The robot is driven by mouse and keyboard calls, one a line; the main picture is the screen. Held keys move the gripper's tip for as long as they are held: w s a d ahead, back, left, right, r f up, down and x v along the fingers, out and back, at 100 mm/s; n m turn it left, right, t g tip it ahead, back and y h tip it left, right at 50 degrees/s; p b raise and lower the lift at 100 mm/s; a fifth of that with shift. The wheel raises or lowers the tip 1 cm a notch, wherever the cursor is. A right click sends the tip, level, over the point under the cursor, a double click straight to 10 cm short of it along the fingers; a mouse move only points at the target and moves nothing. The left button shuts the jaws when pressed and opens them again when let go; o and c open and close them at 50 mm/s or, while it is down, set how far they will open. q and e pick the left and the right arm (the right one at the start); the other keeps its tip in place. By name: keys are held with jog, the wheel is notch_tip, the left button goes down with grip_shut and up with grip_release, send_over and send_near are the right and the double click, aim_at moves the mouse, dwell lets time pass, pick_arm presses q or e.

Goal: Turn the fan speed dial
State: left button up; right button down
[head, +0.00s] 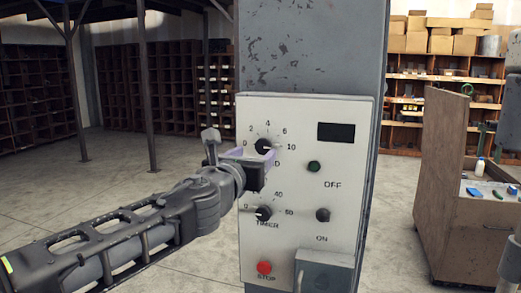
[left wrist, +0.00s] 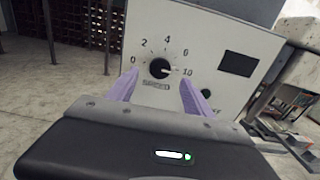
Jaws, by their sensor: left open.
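The fan speed dial (head: 263,146) is a round black knob on a pale control panel (head: 345,185), with a scale from 0 to 10 around it. In the left wrist view the dial (left wrist: 159,68) sits above the word SPEED, and its white mark points right, towards 10. My left gripper (head: 262,157) is in front of the panel, just below and close to the dial. Its two purple fingers are open, and in the left wrist view they (left wrist: 160,78) stand on either side of the dial. I cannot tell whether they touch it. My right gripper is not in view.
Below the dial are a black timer knob (head: 263,213) and a red stop button (head: 264,267). To the right are a dark display (head: 336,132), a green button (head: 314,166) and a black knob (head: 322,214). A wooden cabinet (head: 440,180) stands further right. Open floor lies left.

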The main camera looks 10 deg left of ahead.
aim_at(263, 147)
pick_arm(q)
jog(key=w, duration=0.5)
jog(key=shift+w+d, duration=0.1)
jog(key=shift+d, duration=0.05)
grip_shut()
dwell(0.4)
